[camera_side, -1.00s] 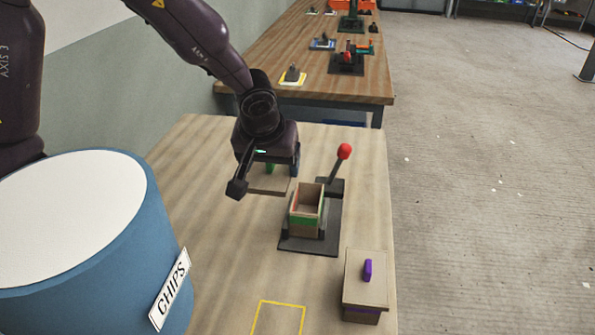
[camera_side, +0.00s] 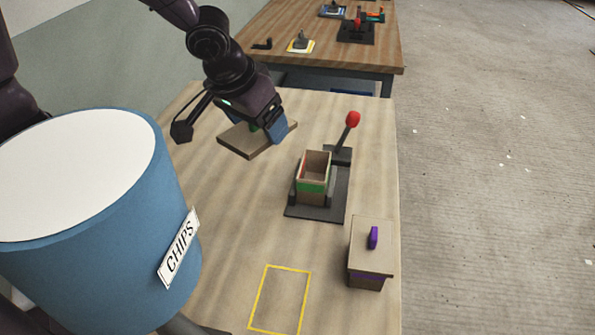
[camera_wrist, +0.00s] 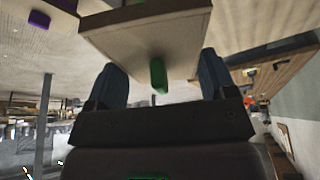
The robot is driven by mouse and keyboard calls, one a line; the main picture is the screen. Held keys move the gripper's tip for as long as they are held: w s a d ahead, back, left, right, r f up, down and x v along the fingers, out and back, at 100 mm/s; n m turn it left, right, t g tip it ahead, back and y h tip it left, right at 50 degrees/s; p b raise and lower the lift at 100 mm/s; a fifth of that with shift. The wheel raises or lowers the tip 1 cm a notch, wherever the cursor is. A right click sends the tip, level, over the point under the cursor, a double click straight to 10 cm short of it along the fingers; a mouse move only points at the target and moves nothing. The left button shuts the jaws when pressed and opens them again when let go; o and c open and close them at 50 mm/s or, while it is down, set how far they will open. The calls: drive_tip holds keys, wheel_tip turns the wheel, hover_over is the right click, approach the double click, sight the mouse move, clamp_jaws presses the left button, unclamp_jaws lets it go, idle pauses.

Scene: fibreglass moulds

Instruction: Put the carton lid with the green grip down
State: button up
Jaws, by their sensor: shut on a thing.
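The carton lid with the green grip (camera_side: 243,142) is a flat tan board, held tilted above the table, left of the open carton. Its green grip (camera_wrist: 158,76) shows between my fingers in the wrist view, where the lid (camera_wrist: 125,42) fills the upper middle. My gripper (camera_side: 268,128) is shut on the lid; exactly where the fingers touch it is hard to tell. The open carton (camera_side: 313,185) with a green band stands upright in a dark fixture (camera_side: 300,212), with no lid on it.
A red-knobbed lever (camera_side: 352,119) rises behind the carton. A closed carton with a purple grip (camera_side: 373,237) stands at front right. A yellow outline (camera_side: 250,300) on the table is empty. A large blue CHIPS drum (camera_side: 110,280) stands at left. Another table (camera_side: 290,25) is behind.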

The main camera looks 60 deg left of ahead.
drive_tip(key=shift+w+d+r+m, duration=0.1)
drive_tip(key=shift+w+r+m, duration=0.25)
drive_tip(key=shift+w+m, duration=0.1)
drive_tip(key=w+r+m+h, duration=0.1)
drive_tip(key=w, duration=0.1)
drive_tip(key=w+r+m, duration=0.2)
drive_tip(key=shift+w+r+h, duration=0.15)
drive_tip(key=shift+r+h, duration=0.15)
drive_tip(key=shift+h, duration=0.1)
drive_tip(key=a+f+n+y, duration=0.1)
drive_tip(key=a+f+n, duration=0.2)
drive_tip(key=a, duration=0.6)
drive_tip(key=n+g+y, duration=0.1)
drive_tip(key=n+y, duration=0.2)
drive_tip(key=n, duration=0.4)
hover_over(296, 140)
drive_tip(key=s+d, duration=0.1)
drive_tip(key=s, duration=0.1)
drive_tip(key=shift+m, duration=0.25)
drive_tip(key=f, duration=1.8)
drive_tip(key=shift+w+f, duration=0.25)
drive_tip(key=shift+f, duration=0.05)
drive_tip(key=shift+w+f, duration=0.15)
drive_tip(key=shift+f, duration=0.15)
drive_tip(key=shift+w+f, duration=0.15)
drive_tip(key=shift+f, duration=1.45)
